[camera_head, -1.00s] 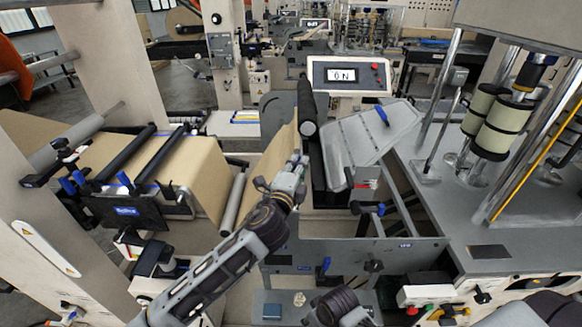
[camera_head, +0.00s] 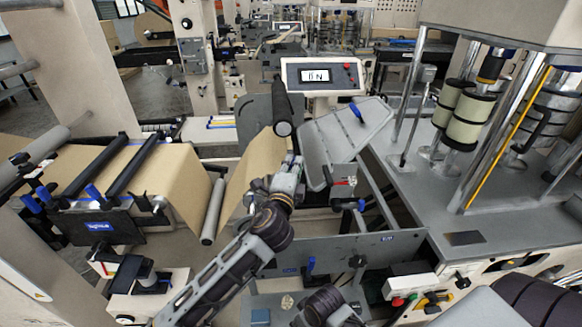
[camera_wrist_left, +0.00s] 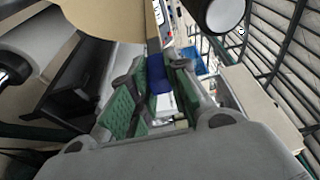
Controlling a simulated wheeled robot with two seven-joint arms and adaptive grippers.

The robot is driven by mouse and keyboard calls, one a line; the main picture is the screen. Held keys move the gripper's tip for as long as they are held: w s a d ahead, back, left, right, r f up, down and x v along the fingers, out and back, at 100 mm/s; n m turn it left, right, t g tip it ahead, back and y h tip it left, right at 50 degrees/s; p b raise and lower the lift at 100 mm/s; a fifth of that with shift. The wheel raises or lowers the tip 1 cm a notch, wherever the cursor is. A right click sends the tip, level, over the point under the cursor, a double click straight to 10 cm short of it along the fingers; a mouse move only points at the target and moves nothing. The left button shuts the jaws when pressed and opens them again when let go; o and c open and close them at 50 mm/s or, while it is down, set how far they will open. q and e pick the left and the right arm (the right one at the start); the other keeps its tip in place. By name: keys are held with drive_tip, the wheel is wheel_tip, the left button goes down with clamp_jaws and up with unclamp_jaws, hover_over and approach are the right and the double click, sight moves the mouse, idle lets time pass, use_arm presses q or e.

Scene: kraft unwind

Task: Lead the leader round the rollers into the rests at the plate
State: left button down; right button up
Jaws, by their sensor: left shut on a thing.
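The brown kraft leader (camera_head: 252,170) rises from beside a grey roller (camera_head: 212,212) toward a black roller (camera_head: 282,105) with a pale end. My left gripper (camera_head: 291,168) is below that black roller, at the leader's right edge. In the left wrist view the padded fingers (camera_wrist_left: 158,92) are shut on a small blue piece (camera_wrist_left: 161,84) by the leader (camera_wrist_left: 100,18); how the two join is unclear. The black roller's end (camera_wrist_left: 222,12) is close by at the top. The grey plate (camera_head: 340,140) lies tilted right of the gripper. The rests cannot be made out. My right gripper is not seen.
The kraft web (camera_head: 172,190) crosses two black bars (camera_head: 125,165) on the left. A side panel (camera_head: 350,255) stands in front of the plate. A press with cream rollers (camera_head: 465,120) is on the right. A display box (camera_head: 322,75) stands behind.

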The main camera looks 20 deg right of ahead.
use_arm(q)
wheel_tip(320, 180, down, 6)
drive_tip(key=d+b, duration=0.2)
drive_tip(key=b, duration=0.3)
drive_tip(key=shift+s+d, duration=0.25)
drive_tip(key=shift+s, duration=0.2)
drive_tip(key=shift+f+b, duration=0.15)
drive_tip(key=shift+b, duration=0.35)
idle(1.2)
drive_tip(key=shift+f+b, duration=2.05)
drive_tip(key=shift+f, duration=0.7)
idle(0.6)
drive_tip(key=shift+f, duration=0.4)
idle(0.9)
drive_tip(key=c, duration=1.3)
unclamp_jaws()
